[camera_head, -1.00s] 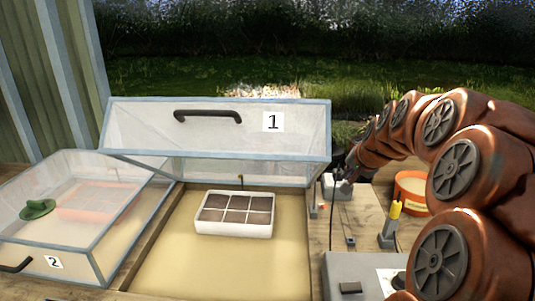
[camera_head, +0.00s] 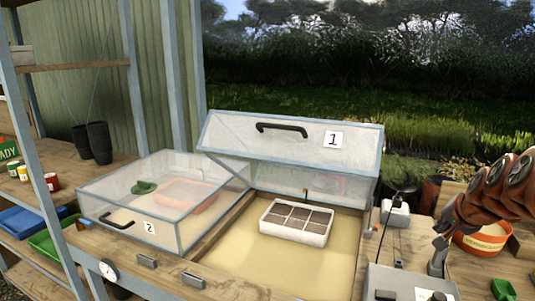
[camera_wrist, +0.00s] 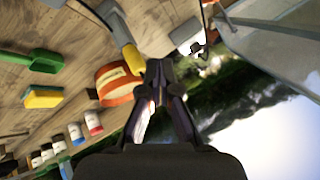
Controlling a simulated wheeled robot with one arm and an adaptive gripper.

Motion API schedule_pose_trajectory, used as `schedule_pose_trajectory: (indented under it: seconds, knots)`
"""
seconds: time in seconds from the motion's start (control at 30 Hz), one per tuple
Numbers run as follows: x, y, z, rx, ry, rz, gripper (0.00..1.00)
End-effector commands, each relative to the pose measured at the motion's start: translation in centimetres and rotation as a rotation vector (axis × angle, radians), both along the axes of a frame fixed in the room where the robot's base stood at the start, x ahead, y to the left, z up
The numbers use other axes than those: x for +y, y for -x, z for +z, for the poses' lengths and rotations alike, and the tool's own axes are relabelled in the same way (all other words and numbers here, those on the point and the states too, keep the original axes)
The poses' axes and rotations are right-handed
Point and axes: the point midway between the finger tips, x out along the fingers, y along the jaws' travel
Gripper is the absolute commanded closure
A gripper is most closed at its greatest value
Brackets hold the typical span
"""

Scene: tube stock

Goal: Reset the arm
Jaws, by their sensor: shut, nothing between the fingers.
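My gripper (camera_wrist: 158,72) shows in the wrist view with its two dark fingers brought together at the tips and nothing held. In the head view my orange arm (camera_head: 500,188) is folded at the right edge, over the right end of the bench. The gripper end there is small and hard to make out against the grey yellow-handled tool behind it. In the wrist view an orange round tub (camera_wrist: 116,86) lies beyond the fingers, to their left.
Cold frame 1 (camera_head: 290,140) has its lid tilted open over a white cell tray (camera_head: 296,234). Cold frame 2 (camera_head: 165,190) is closed, at its left. A grey box (camera_head: 395,283) stands at the front right. Shelves with pots and trays stand far left.

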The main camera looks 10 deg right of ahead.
Motion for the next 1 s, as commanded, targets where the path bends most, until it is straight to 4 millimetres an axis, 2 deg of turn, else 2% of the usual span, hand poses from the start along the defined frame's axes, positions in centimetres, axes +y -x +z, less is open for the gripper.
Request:
schedule_pose_trajectory:
  seconds: [0.27, 0.47, 0.67, 0.77, 0.9, 1.0]
  knots:
    - [4.0, -0.3, -0.4, 0.056, -0.009, 0.088, 1.0]
    - [8.6, -0.5, -1.1, 0.126, -0.019, 0.193, 1.0]
    - [15.1, 0.1, -1.9, 0.218, -0.024, 0.344, 1.0]
    - [19.6, 1.5, -2.6, 0.296, -0.027, 0.455, 1.0]
    - [25.7, 4.7, -3.5, 0.416, -0.022, 0.621, 1.0]
    - [29.2, 7.7, -4.3, 0.507, -0.015, 0.732, 1.0]
